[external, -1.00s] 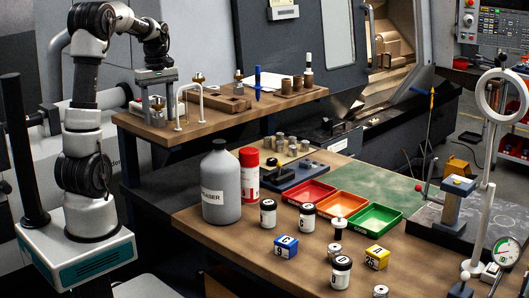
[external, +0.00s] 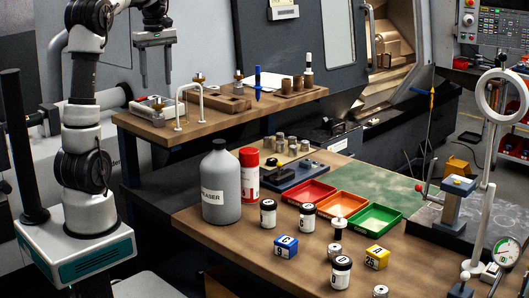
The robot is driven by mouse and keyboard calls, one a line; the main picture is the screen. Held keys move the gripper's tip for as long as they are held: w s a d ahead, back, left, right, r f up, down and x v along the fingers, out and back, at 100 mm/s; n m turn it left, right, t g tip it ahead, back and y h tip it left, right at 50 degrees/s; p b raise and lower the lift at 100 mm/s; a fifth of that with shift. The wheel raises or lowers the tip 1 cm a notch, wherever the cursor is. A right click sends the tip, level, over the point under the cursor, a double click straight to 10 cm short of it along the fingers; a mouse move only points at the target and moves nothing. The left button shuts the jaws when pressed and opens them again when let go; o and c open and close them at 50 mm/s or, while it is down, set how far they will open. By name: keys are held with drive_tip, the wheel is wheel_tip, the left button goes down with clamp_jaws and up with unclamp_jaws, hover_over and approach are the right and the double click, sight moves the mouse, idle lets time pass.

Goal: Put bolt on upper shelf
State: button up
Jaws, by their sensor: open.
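My gripper (external: 156,83) is open, with nothing seen between its fingers. It points down above the left end of the upper shelf (external: 222,108), clear of the things on it. A small brass-coloured piece with a wide head, perhaps a bolt (external: 198,79), stands on the shelf behind the white arched handle (external: 189,104). A similar piece (external: 239,76) stands further right. I cannot tell which is the task's bolt. Small metal pieces also stand on the lower bench, one (external: 335,249) near the labelled pots.
A grey tray of small items (external: 153,105), a wooden block (external: 228,103) and a blue marker (external: 257,85) are on the shelf. A grey bottle (external: 221,185), red spray can (external: 249,173) and coloured bins (external: 375,218) stand on the bench (external: 225,245).

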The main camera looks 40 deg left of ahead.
drive_tip(key=shift+r, duration=0.3)
drive_tip(key=s+d+f+m+t, duration=0.2)
drive_tip(key=s+d+f+m, duration=0.2)
drive_tip(key=d, duration=0.6)
drive_tip(key=s+d+f+m+t, duration=0.3)
drive_tip(key=s+d+f+m, duration=0.1)
drive_tip(key=s+d+m, duration=0.5)
drive_tip(key=shift+d+f+m+t, duration=0.3)
drive_tip(key=shift+d+m, duration=0.7)
